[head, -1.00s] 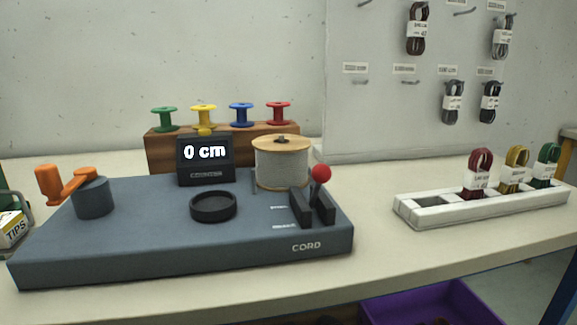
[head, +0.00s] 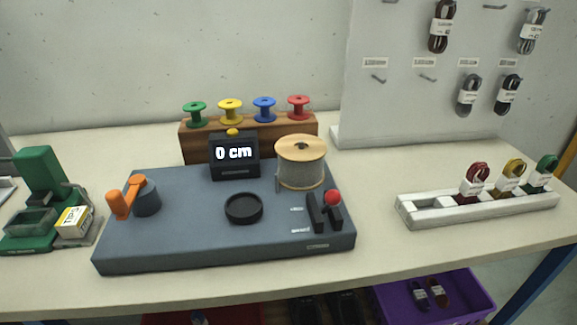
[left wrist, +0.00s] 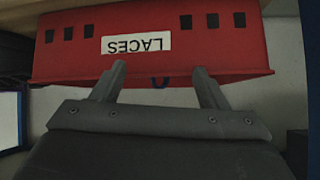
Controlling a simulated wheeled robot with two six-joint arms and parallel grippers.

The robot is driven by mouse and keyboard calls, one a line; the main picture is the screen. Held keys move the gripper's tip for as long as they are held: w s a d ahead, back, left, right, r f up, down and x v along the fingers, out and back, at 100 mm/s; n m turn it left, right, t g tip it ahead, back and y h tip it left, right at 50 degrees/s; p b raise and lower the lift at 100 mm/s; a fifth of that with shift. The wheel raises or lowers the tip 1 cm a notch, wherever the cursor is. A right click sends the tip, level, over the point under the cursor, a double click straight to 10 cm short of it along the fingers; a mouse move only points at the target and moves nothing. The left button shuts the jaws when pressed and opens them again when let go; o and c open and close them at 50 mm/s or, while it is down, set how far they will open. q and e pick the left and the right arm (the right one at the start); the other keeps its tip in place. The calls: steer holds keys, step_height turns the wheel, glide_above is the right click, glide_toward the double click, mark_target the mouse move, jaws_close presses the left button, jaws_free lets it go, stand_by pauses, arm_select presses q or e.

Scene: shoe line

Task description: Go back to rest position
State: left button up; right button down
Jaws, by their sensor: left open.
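My left gripper (left wrist: 160,85) shows in the left wrist view with its two fingers apart and nothing between them. Beyond the fingertips is a red bin (left wrist: 215,58) with a white LACES label that appears upside down; I cannot tell whether the fingers touch it. Neither gripper is in the head view, and my right gripper shows nowhere.
On the table stand a grey cord machine (head: 190,235) with display "0 cm", a spool rack (head: 190,142), a green tips device (head: 40,190) and a white lace rack (head: 480,212). A pegboard (head: 420,110) stands behind. A purple bin (head: 465,305) sits below.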

arm_select(q)
steer(key=s+f+g+p, duration=0.3)
steer(key=s+g+p, duration=0.1)
steer(key=s, duration=0.8)
steer(key=s+f+g+p, duration=0.3)
steer(key=s+g+p, duration=0.2)
steer(key=s, duration=0.8)
steer(key=shift+s+p, duration=0.2)
steer(key=shift+p, duration=0.5)
arm_select(e)
steer(key=s+f+g, duration=0.3)
steer(key=s+g, duration=0.1)
steer(key=s, duration=0.8)
steer(key=s+f+g, duration=0.3)
steer(key=s+g, duration=0.2)
steer(key=s, duration=0.8)
steer(key=shift+s, duration=0.2)
